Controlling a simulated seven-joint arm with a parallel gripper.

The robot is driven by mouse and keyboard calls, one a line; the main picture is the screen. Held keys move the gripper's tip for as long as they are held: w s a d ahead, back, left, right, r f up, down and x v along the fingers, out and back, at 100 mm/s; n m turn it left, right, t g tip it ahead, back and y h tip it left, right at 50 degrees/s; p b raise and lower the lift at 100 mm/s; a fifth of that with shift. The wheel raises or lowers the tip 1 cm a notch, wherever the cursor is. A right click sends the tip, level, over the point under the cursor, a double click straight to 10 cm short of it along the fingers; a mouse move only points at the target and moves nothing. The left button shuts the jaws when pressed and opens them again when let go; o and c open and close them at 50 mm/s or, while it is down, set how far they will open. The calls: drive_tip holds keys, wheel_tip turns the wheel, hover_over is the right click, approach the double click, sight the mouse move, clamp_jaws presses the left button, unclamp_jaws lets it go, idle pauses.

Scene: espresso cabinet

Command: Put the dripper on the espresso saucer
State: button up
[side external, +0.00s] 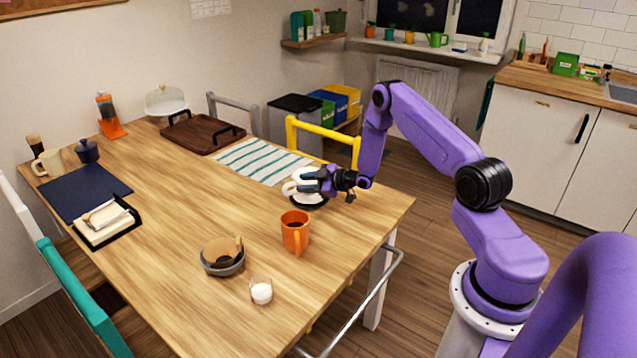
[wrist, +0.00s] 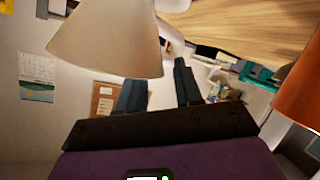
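The white dripper (side external: 290,188) is at the right side of the table, right at my gripper's fingers. In the wrist view the dripper (wrist: 105,42) is a large pale cone just beyond the fingers, its wide rim close to one fingertip. My gripper (side external: 313,183) reaches in from the right, low over the table. In the wrist view its two dark fingers (wrist: 160,75) stand apart with a gap between them; I cannot tell whether they pinch the dripper's handle. A dark round saucer-like piece (side external: 309,204) shows under the dripper; whether they touch is unclear.
An orange mug (side external: 295,231) stands close in front. A grey bowl (side external: 222,256) and a small glass (side external: 261,290) are nearer the front edge. A striped cloth (side external: 262,161) and a brown tray (side external: 202,133) lie behind. The table's middle is clear.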

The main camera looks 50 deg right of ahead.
drive_tip(key=v, duration=1.2)
drive_tip(key=w+a+r+n+g, duration=0.1)
drive_tip(key=a+r+g, duration=0.1)
drive_tip(key=a, duration=0.4)
drive_tip(key=w+a+r+n+g, duration=0.1)
drive_tip(key=w+a+r+g, duration=0.1)
drive_tip(key=a, duration=0.4)
drive_tip(key=s+a+r+g, duration=0.2)
drive_tip(key=s+a+r, duration=0.15)
drive_tip(key=a, duration=0.25)
drive_tip(key=s+a+r+g, duration=0.1)
drive_tip(key=s+a+r, duration=0.1)
drive_tip(key=s+a, duration=0.3)
drive_tip(key=s+a+r+g+h, duration=0.1)
drive_tip(key=s+r+g, duration=0.1)
drive_tip(key=s, duration=0.6)
drive_tip(key=s+a+r+n+g, duration=0.1)
drive_tip(key=s+a+r+g, duration=0.1)
drive_tip(key=s, duration=0.7)
drive_tip(key=s+a+r+n+g+h, duration=0.1)
drive_tip(key=s+a+r+g, duration=0.1)
drive_tip(key=s, duration=0.7)
drive_tip(key=shift+s+a+r+h, duration=0.2)
drive_tip(key=shift+s+r+h, duration=0.1)
drive_tip(key=shift+r, duration=0.5)
